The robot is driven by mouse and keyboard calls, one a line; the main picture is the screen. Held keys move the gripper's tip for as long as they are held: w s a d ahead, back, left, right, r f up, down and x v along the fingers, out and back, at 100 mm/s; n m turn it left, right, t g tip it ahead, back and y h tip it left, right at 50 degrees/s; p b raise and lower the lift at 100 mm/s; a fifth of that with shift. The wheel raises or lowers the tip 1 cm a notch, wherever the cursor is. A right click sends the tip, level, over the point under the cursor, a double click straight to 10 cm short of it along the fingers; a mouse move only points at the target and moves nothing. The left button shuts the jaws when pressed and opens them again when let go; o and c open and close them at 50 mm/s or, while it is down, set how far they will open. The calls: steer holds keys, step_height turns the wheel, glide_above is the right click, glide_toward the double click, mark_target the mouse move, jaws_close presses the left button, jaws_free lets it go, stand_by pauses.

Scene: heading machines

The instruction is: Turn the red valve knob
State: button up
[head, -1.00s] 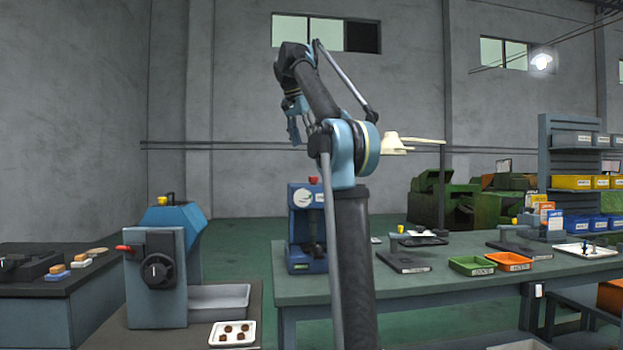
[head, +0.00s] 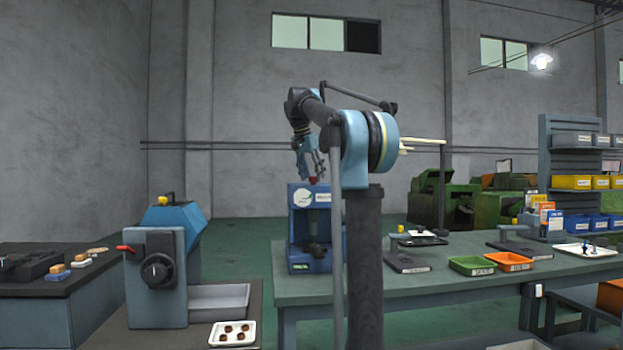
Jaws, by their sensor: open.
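A small red knob (head: 313,180) sits on top of the blue machine (head: 303,225) on the green workbench. It is partly hidden by my gripper. My gripper (head: 310,173) points down, open, with its fingertips at about the knob's height in the picture. The fingers appear to be over or around the knob, but I cannot tell whether they touch it. Nothing shows in the gripper.
A grey and blue machine (head: 158,275) with a black dial and a red-tipped lever (head: 126,248) stands left. The green workbench (head: 430,277) also carries green (head: 472,265) and orange (head: 509,261) trays. Open floor separates the stations.

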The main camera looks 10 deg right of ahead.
steer(key=shift+w+d+f, duration=0.1)
steer(key=shift+f, duration=0.2)
steer(key=shift+c, duration=0.4)
steer(key=c, duration=0.9)
steer(key=shift+c, duration=0.2)
